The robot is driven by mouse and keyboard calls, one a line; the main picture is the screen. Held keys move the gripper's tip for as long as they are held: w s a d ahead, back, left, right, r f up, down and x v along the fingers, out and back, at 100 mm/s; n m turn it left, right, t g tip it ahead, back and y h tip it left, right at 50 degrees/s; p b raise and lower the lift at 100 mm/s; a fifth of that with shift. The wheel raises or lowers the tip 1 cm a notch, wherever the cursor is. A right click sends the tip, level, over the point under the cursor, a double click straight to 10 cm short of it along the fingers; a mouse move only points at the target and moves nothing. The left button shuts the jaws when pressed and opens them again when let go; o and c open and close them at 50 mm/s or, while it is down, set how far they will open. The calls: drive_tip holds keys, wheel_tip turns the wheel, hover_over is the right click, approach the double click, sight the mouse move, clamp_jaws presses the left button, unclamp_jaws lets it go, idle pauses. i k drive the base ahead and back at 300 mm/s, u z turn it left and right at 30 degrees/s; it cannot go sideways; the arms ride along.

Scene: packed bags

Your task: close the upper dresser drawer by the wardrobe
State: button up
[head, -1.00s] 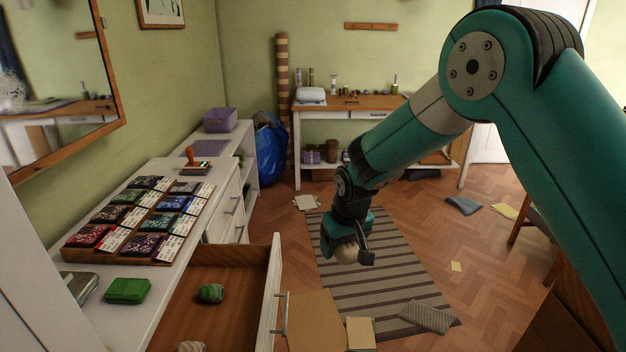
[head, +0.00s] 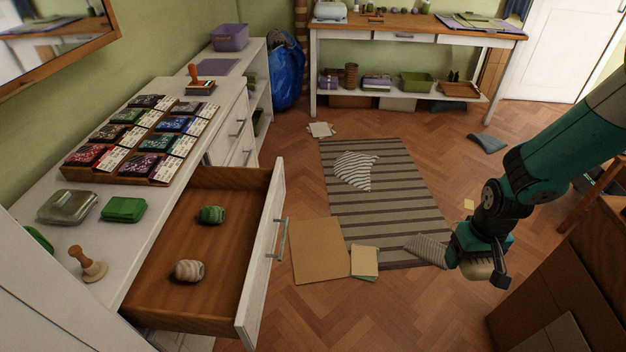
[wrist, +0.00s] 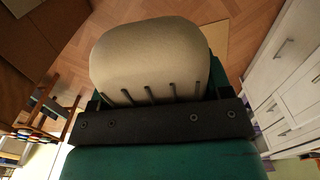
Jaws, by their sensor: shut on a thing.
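The upper dresser drawer (head: 262,255) stands pulled well out from the white dresser, with a metal handle (head: 278,240) on its front. Inside it lie a green rolled bundle (head: 211,215) and a beige striped rolled bundle (head: 189,271), apart from each other. My gripper (head: 485,272) is to the right of the drawer, above the floor and well clear of it. It is shut on a plain beige rounded bundle (wrist: 150,55), which fills much of the wrist view. The fingertips are partly hidden by the bundle.
Cardboard boxes (head: 550,290) stand close at the lower right. A flat cardboard sheet (head: 318,250) and a striped rug (head: 385,190) with cloths lie before the drawer. The dresser top holds a wooden rack (head: 75,173), a stamp (head: 88,264) and green cases (head: 124,209).

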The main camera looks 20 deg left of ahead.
sight(237, 256)
drive_tip(key=z, duration=0.05)
drive_tip(key=i, duration=1.9)
drive_tip(key=u, duration=2.85)
